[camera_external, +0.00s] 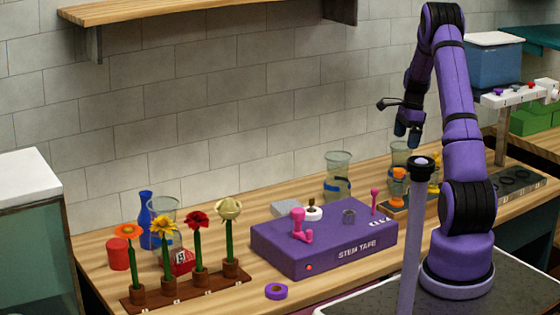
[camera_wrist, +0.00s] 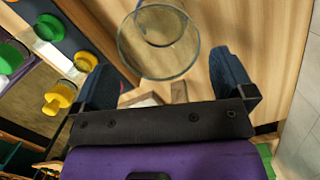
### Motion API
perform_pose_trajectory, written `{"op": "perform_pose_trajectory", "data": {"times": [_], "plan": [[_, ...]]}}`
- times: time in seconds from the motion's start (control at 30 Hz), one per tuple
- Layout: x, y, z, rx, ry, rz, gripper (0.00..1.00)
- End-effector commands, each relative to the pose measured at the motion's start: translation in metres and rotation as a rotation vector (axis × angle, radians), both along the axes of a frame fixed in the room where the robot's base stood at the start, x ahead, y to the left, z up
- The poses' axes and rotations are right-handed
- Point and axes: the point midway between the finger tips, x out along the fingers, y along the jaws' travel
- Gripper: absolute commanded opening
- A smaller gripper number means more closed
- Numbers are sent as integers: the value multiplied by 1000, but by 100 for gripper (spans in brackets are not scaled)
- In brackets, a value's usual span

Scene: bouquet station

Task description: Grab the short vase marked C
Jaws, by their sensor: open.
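My gripper (camera_external: 407,134) is open and hangs above the back of the counter, near the wall. In the wrist view, its two dark blue fingers (camera_wrist: 164,65) are spread, with a round clear glass vase (camera_wrist: 190,62) ahead between them. This looks like the glass vase (camera_external: 401,148) just below my gripper in the external view, partly hidden behind an orange piece. Another clear glass vase with a dark blue band (camera_external: 338,183) stands to its left. No letter C is readable on any vase, so I cannot tell which is marked C.
A purple stem tape box (camera_external: 300,255) with pink handles stands mid-counter. A wooden rack (camera_external: 185,289) of flowers, a blue vase (camera_external: 147,225) and a red cup (camera_external: 118,254) are at left. Yellow and green pieces (camera_wrist: 58,98) lie left in the wrist view.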

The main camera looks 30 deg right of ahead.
Motion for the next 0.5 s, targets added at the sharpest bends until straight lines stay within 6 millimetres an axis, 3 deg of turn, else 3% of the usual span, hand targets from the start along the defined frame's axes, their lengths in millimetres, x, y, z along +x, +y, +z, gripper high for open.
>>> {"op": "perform_pose_trajectory", "data": {"times": [0.17,0.5], "plan": [[1,3,-10,0,1,0,100],[5,15,-50,-1,0,1,100]]}}
